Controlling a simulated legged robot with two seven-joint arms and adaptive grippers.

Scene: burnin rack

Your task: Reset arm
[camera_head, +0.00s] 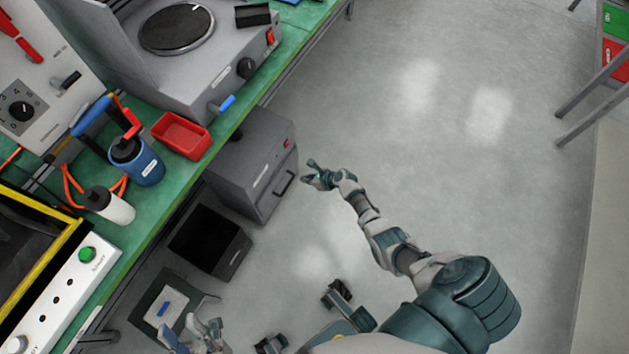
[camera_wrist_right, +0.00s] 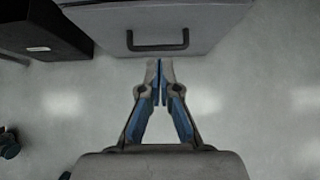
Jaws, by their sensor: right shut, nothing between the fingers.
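My right gripper (camera_head: 308,175) is held out over the grey floor, just right of the grey cabinet under the bench. In the right wrist view my right gripper (camera_wrist_right: 159,72) is shut and empty, with its blue finger pads together. Its tips point toward the cabinet (camera_wrist_right: 215,22) and its dark handle (camera_wrist_right: 158,40); they look apart from the handle. My left gripper (camera_head: 205,335) is at the lower left edge of the head view, partly cut off, and its finger opening is unclear.
A green bench (camera_head: 165,195) runs along the left with a hotplate device (camera_head: 195,65), a red tray (camera_head: 182,135), a blue bottle (camera_head: 145,165) and a white bottle (camera_head: 110,205). A black bin (camera_head: 210,240) stands below. A metal frame (camera_head: 590,85) is at far right. The floor between is open.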

